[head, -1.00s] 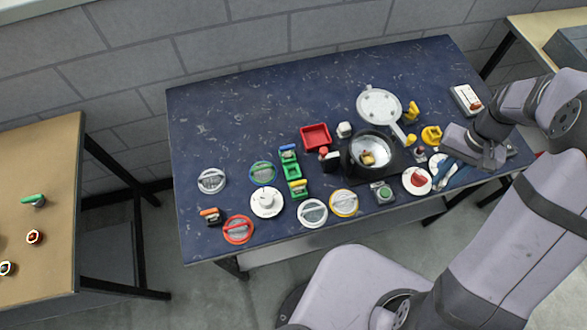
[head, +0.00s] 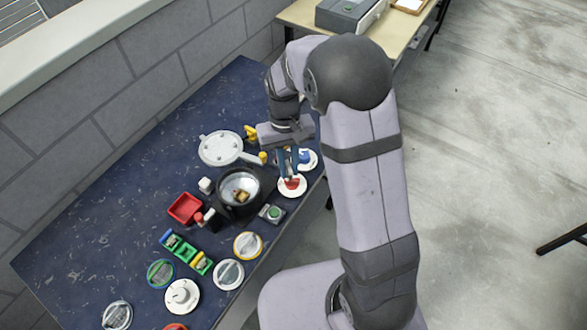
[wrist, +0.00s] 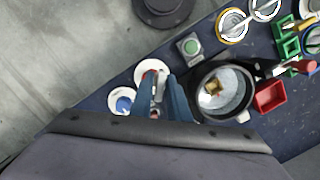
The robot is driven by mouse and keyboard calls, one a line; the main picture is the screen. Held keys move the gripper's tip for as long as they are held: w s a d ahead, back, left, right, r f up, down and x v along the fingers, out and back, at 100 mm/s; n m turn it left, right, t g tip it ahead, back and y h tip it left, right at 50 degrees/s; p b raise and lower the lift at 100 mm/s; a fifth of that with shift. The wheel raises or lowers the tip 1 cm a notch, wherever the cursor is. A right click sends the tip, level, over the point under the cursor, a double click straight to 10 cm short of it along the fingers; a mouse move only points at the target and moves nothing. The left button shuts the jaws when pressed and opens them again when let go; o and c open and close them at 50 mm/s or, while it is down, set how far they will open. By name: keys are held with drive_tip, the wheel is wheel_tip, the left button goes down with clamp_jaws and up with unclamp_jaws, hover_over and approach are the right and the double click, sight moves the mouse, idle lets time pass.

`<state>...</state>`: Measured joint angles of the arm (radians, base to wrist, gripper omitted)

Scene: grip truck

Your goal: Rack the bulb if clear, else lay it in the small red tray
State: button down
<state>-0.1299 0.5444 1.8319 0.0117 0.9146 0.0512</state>
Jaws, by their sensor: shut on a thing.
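My gripper (head: 288,172) has blue fingers and is shut, pointing down by the white disc with a red patch (head: 292,187). In the wrist view the fingers (wrist: 162,100) close on a small pale thing (wrist: 155,112), seemingly the bulb; most of it is hidden, and I cannot tell whether its glass is clear. The small red tray (head: 186,208) is empty, left of the dark-bodied lamp bowl (head: 240,186); it also shows in the wrist view (wrist: 270,97).
A white disc with a blue patch (head: 307,158) is beside the gripper. A round pale lid (head: 220,148) lies behind the bowl. A green button box (head: 272,213) and several round dials (head: 228,274) line the front edge. The table's back left (head: 110,190) is bare.

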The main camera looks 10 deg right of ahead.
drive_tip(key=a+r+n+p, duration=0.1)
drive_tip(key=a+r+n, duration=0.1)
drive_tip(key=a, duration=0.8)
drive_tip(key=n+h+p, duration=0.1)
drive_tip(key=n+p, duration=0.4)
drive_tip(key=n, duration=0.1)
hover_over(188, 255)
drive_tip(key=f, duration=0.2)
drive_tip(key=shift+t+b, duration=0.3)
drive_tip(key=shift+f, duration=0.1)
drive_tip(key=shift+w+f+b, duration=0.1)
drive_tip(key=shift+f+b, duration=1.6)
drive_tip(key=shift+f, duration=0.6)
drive_tip(key=shift+f+b, duration=0.55)
drive_tip(key=shift+f, duration=0.85)
idle(0.4)
